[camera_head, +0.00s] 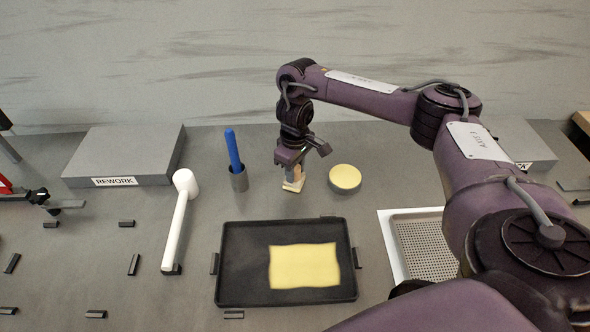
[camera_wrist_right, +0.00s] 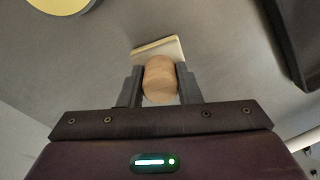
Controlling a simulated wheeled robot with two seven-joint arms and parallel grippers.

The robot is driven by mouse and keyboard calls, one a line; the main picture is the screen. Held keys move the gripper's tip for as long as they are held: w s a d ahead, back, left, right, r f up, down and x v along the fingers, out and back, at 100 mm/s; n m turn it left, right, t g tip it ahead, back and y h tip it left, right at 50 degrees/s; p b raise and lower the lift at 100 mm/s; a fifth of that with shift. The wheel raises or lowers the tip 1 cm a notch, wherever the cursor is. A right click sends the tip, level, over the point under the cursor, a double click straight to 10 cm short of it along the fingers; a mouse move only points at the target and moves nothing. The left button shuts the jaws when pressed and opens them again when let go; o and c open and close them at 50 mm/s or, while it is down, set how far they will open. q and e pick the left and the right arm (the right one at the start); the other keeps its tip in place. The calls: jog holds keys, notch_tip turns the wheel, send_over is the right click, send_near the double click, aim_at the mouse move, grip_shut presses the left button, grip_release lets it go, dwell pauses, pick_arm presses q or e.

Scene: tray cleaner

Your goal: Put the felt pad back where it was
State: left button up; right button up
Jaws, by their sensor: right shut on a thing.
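The felt pad (camera_head: 293,186) is a small cream block with a round wooden knob. My right gripper (camera_head: 291,165) points down and is shut on the knob, behind the black tray and left of the round yellow tin. In the right wrist view, the knob (camera_wrist_right: 160,80) sits between the two fingers of my right gripper (camera_wrist_right: 160,88), and the cream pad (camera_wrist_right: 158,47) shows beyond it. The pad is at or close above the grey table; I cannot tell whether it touches. My left gripper is not in view.
A black tray (camera_head: 236,292) holds a yellow cloth (camera_head: 304,266).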

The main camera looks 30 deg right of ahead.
jog(key=o, duration=0.9)
jog(key=shift+f, duration=0.2)
jog(key=shift+r, duration=0.1)
notch_tip(320, 180, up, 12)
jog(key=p, duration=0.4)
jog(key=shift+r, duration=0.1)
